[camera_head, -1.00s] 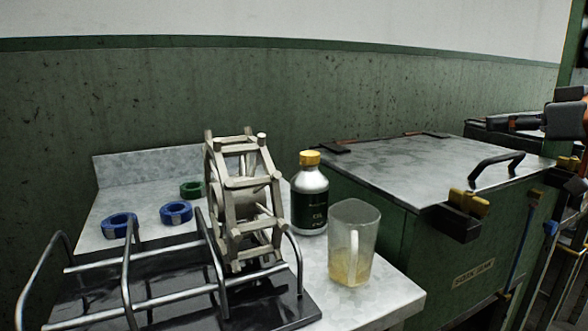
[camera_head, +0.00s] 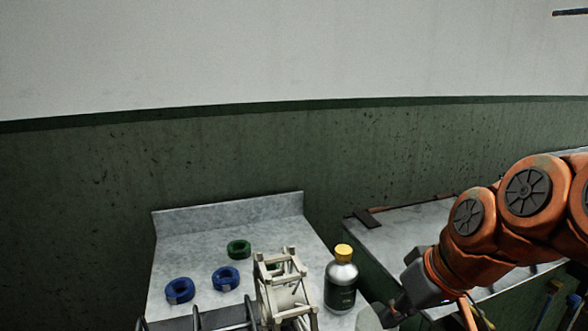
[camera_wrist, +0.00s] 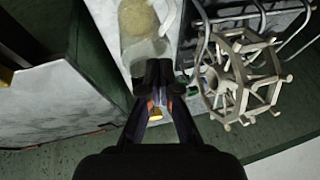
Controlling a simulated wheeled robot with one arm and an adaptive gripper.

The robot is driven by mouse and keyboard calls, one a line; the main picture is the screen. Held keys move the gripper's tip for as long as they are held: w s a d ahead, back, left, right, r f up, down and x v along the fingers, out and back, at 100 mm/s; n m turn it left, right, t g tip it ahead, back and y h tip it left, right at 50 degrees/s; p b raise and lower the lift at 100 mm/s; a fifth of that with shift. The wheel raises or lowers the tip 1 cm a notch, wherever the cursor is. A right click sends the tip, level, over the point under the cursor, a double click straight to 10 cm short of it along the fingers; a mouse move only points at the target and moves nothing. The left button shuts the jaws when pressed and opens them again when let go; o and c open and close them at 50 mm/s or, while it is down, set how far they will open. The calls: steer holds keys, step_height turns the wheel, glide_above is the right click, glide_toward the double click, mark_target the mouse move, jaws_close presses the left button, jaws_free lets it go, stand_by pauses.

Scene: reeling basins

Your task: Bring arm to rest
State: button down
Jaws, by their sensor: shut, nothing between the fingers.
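My gripper (camera_wrist: 158,68) points down the middle of the wrist view, its two dark fingers together and empty. In the head view my orange arm reaches in from the right, and my gripper (camera_head: 392,312) is low beside a clear jug (camera_head: 368,318), cut off by the bottom edge. The jug (camera_wrist: 140,22) shows in the wrist view just beyond the fingertips, with yellowish liquid or residue; I cannot tell whether they touch. A dark-labelled bottle with a yellow cap (camera_head: 341,284) stands behind the jug. In the wrist view my fingers mostly hide the bottle.
A pale wooden reel (camera_head: 284,290) stands by a black metal rack (camera_head: 205,320) on the grey worktop (camera_head: 175,245). Two blue rings (camera_head: 225,278) and a green ring (camera_head: 238,249) lie behind. A green basin with a grey lid (camera_head: 400,230) is to the right. A wall closes the back.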

steer(key=s+d+m+g+h+p, duration=0.3)
steer(key=s+g+p, duration=0.2)
steer(key=s+p, duration=0.7)
steer(key=s+f, duration=0.1)
steer(key=s, duration=0.3)
steer(key=shift+s+h, duration=0.3)
steer(key=shift+h, duration=0.1)
